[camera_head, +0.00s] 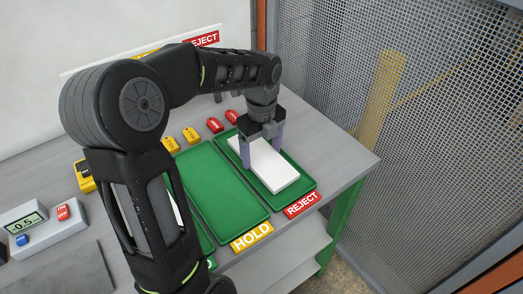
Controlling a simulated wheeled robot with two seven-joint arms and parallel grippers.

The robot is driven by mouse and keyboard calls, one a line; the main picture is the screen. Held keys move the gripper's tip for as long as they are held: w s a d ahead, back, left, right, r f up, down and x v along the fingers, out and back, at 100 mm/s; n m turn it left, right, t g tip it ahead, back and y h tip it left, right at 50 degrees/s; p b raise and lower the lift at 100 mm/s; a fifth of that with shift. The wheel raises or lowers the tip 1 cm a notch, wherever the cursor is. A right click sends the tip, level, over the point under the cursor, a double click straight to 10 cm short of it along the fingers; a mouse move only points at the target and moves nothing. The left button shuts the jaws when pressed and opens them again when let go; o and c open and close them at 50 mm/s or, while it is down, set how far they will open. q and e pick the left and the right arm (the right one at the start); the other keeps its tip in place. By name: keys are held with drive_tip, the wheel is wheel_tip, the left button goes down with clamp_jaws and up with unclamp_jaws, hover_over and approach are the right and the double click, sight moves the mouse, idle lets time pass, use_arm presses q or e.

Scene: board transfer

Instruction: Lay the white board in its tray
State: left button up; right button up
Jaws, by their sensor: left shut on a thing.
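The white board (273,171) is in the green tray marked REJECT (305,184), the rightmost tray on the bench. It looks to lie flat or very close to the tray floor; I cannot tell whether it touches. My left gripper (264,156) is shut on the board, with its purple fingers at the two long sides near the board's far half. The gripper hides part of the board's far end. My right gripper is not in view.
The green HOLD tray (216,185) beside it is empty. My left arm covers most of a third tray. Red and yellow tags (214,125) lie behind the trays. A scale display (30,222) stands at left. A mesh fence (440,120) rises beyond the bench's right edge.

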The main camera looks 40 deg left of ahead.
use_arm(q)
drive_tip(key=shift+f, duration=0.4)
drive_tip(key=o, duration=1.8)
drive_tip(key=shift+c, duration=0.2)
drive_tip(key=shift+r+b, duration=0.3)
drive_tip(key=shift+r, duration=3.6)
